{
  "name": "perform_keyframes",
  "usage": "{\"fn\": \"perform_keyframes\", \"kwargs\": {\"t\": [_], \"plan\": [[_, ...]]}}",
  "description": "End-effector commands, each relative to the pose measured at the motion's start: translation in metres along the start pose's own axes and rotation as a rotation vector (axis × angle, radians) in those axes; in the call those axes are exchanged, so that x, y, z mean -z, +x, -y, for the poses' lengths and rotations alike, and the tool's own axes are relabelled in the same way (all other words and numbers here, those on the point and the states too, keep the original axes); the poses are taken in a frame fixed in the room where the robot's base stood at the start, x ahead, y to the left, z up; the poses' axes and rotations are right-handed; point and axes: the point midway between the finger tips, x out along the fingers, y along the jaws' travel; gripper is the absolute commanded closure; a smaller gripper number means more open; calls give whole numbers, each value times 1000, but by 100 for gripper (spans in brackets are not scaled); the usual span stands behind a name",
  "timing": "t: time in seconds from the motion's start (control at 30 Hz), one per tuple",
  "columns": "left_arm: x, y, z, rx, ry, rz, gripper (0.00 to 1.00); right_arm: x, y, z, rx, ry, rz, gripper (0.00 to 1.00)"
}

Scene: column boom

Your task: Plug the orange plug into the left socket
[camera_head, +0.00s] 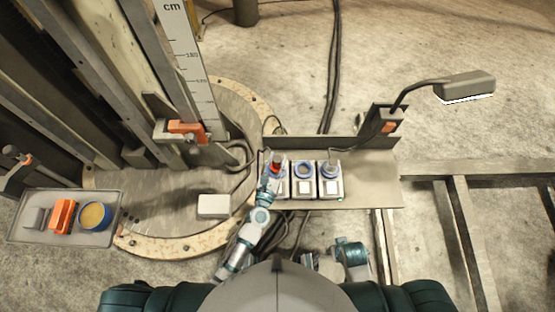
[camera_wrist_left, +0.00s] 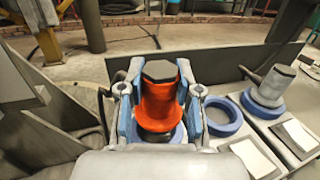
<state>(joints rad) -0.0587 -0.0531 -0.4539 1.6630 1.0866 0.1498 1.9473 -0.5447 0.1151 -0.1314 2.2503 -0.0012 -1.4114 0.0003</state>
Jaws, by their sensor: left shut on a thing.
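The orange plug (camera_head: 277,160) is in my left gripper (camera_head: 272,172), at the left socket (camera_head: 283,190) of a row of three. In the left wrist view the plug (camera_wrist_left: 158,102) is upright between the two fingers (camera_wrist_left: 157,112), with a dark grey cap on top. The left socket's blue ring (camera_wrist_left: 178,134) shows around the plug's lower end; I cannot tell how deep the plug sits. The middle socket (camera_head: 303,170) has an empty blue ring. The right socket (camera_head: 329,186) holds a grey plug (camera_head: 331,158).
The sockets stand on a grey metal shelf (camera_head: 372,185) with a raised back wall. A lamp (camera_head: 465,86) on a bent arm stands at its right. A tray (camera_head: 25,232) with an orange piece and a round tin lies far left. A white box (camera_head: 214,206) sits left of the sockets.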

Motion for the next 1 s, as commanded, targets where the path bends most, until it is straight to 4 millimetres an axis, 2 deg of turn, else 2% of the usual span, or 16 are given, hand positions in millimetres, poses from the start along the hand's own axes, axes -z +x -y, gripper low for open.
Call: {"fn": "perform_keyframes", "kwargs": {"t": [1.0], "plan": [[19, -1, 0, 0, 1, 1, 100, -11, 21, 1, 3, 1, 20, 60]]}}
